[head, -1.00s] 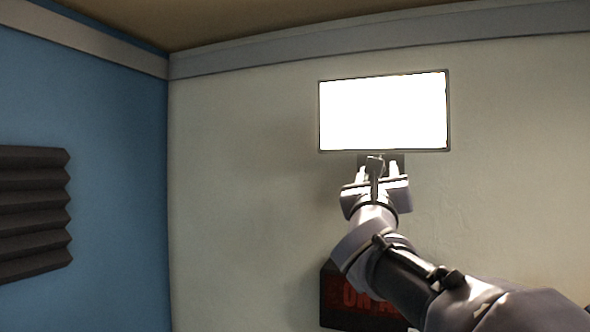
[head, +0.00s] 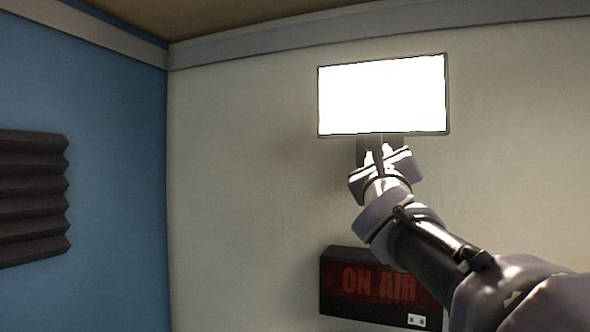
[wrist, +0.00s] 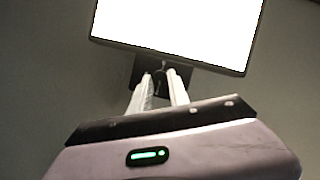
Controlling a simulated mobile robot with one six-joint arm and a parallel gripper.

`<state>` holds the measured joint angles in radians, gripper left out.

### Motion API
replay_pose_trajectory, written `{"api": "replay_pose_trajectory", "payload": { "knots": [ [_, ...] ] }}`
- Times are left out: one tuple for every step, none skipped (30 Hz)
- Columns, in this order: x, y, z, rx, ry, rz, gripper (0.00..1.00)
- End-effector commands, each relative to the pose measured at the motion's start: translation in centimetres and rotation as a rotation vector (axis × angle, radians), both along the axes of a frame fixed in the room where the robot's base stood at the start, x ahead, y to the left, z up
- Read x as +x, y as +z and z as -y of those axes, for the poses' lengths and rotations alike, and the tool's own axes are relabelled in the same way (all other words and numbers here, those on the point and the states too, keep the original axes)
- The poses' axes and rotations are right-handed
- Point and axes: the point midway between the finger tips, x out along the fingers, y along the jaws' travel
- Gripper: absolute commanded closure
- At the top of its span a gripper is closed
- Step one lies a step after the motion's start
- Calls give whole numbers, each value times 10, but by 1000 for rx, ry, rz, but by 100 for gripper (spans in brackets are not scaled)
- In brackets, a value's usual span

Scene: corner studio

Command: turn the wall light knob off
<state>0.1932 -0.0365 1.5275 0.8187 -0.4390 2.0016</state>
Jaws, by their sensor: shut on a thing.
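The wall light (head: 382,94) is a bright white rectangular panel with a thin dark frame, and it is lit. A grey mounting plate (head: 366,150) shows just below the panel; it also shows dark in the wrist view (wrist: 180,73). My gripper (head: 379,154) is right under the panel, with its fingers reaching up to the plate. In the wrist view my gripper (wrist: 162,82) has its two pale fingers around a small dark knob (wrist: 158,77) on the plate. The knob is mostly hidden by the fingers, and its turn position cannot be told.
A dark box sign reading ON AIR (head: 345,284) is on the wall below my arm, with a small white outlet plate (head: 416,320) at its lower right. Dark ridged foam (head: 32,198) is on the blue wall at left. The wall left of the light is clear.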

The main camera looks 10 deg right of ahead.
Motion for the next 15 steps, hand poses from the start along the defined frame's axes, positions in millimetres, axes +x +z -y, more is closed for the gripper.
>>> {"api": "replay_pose_trajectory", "payload": {
  "knots": [
    [-1,-3,1,-34,-3,-19,100],
    [-1,-3,2,-57,-2,-35,100],
    [-2,-3,2,-89,-3,-57,100],
    [-2,-2,2,-112,-4,-72,100],
    [-2,-2,3,-136,-3,-90,100],
    [-2,-1,3,-167,-3,-109,100],
    [-2,-1,3,-189,-3,-126,100],
    [-2,-1,3,-211,-2,-141,100],
    [-2,0,3,-240,-3,-161,100],
    [-2,0,3,-262,-3,-176,100],
    [-2,1,4,-283,-3,-190,100],
    [-2,1,4,-309,-3,-208,100],
    [-2,1,4,-329,-4,-222,100],
    [-2,2,4,-345,-2,-234,100],
    [-3,2,4,-370,-3,-249,100]
  ]
}}
